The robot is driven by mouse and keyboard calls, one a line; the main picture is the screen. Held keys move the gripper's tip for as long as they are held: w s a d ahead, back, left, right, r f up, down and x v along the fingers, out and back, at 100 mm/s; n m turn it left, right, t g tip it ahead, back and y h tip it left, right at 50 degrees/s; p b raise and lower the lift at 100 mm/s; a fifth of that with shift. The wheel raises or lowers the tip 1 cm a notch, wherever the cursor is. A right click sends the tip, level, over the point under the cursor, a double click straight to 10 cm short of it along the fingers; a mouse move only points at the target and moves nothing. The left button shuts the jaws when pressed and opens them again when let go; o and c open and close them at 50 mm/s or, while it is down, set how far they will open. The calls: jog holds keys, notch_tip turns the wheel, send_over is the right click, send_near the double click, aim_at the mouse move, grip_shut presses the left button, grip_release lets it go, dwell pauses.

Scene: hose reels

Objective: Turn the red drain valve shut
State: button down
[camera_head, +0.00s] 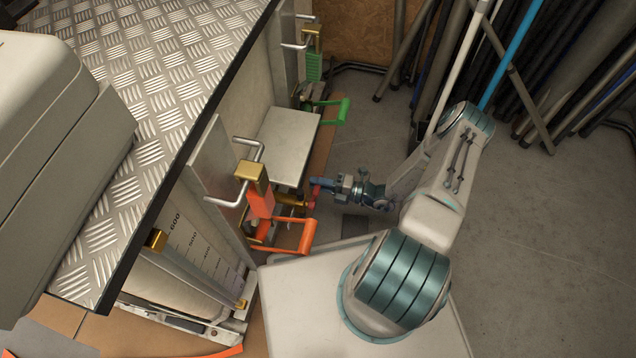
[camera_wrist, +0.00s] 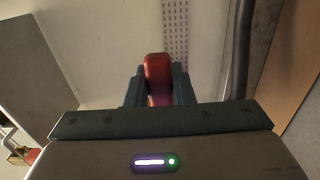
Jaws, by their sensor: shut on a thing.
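The red drain valve's handle (camera_wrist: 157,72) stands upright between my gripper's fingers in the wrist view. My gripper (camera_wrist: 158,88) is shut on it, with one dark finger on each side. In the head view my gripper (camera_head: 318,183) reaches left to the reel unit, and a small bit of the red valve handle (camera_head: 312,197) shows at the fingertips. The valve's body is mostly hidden behind the gripper and the parts around it.
An orange handle (camera_head: 308,236) juts out just below my gripper, and a green handle (camera_head: 344,110) juts out above. A grey plate (camera_head: 284,143) lies close by. Poles and tubes (camera_head: 440,60) lean at the back right. The floor (camera_head: 560,230) to the right is clear.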

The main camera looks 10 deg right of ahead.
jog(key=shift+s+d+f, duration=0.1)
jog(key=c, duration=1.2)
grip_release()
jog(key=shift+c, duration=0.2)
jog(key=p+v, duration=0.3)
jog(key=v, duration=1)
jog(key=shift+d, duration=0.35)
jog(key=shift+s, duration=0.1)
